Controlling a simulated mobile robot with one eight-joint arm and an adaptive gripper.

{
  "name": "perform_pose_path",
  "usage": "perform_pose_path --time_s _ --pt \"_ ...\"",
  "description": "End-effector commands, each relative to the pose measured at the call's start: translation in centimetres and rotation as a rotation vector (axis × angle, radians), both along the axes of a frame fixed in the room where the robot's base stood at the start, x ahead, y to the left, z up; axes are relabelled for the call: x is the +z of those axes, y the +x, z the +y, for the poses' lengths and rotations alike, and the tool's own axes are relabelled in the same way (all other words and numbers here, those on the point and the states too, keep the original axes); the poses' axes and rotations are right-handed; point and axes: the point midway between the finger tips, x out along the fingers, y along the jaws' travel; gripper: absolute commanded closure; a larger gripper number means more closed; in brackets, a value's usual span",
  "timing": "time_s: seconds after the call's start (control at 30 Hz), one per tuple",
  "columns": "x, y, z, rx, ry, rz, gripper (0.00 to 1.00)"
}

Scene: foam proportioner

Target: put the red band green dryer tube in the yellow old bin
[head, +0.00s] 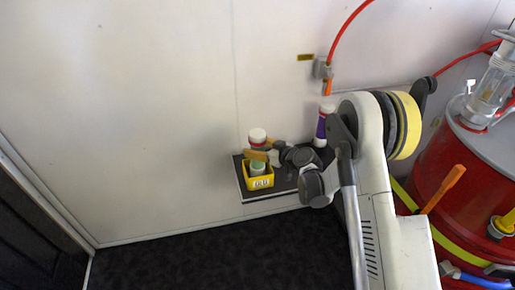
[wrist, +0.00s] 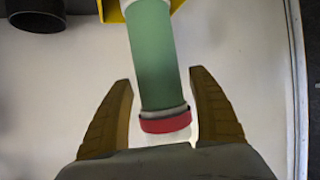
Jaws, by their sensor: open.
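The green dryer tube (head: 258,168) stands upright, with its lower end in the yellow bin (head: 249,183), which has a pale label. Its white cap and red band show above my gripper (head: 262,156). In the wrist view, the green tube (wrist: 152,60) lies between the two tan fingers of my gripper (wrist: 161,80), with a visible gap on each side. The red band is at the near end, close to the palm. Part of the yellow bin (wrist: 112,10) shows behind the tube's far end, which is partly cut off by the frame.
The bin stands on a small dark shelf (head: 284,187) against the white wall. A purple tube (head: 321,128) with a white cap stands at the shelf's back right. A red drum (head: 440,170) is at the right. A black round opening (wrist: 38,14) shows at the wrist view's top left.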

Motion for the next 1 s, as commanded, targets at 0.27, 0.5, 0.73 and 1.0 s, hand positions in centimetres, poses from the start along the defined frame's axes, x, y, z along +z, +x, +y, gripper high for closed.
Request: perform_pose_path --time_s 0.27,0.5,0.73,1.0 --pt "2.5 -3.6 -3.6 -0.004 0.000 0.000 0.31" --pt "3.9 -6.9 -6.6 -0.004 0.001 0.000 0.31" --pt "4.4 -8.1 -7.5 0.000 0.000 0.000 0.31" --pt "7.5 -8.7 -8.0 -0.026 -0.017 0.058 0.31"
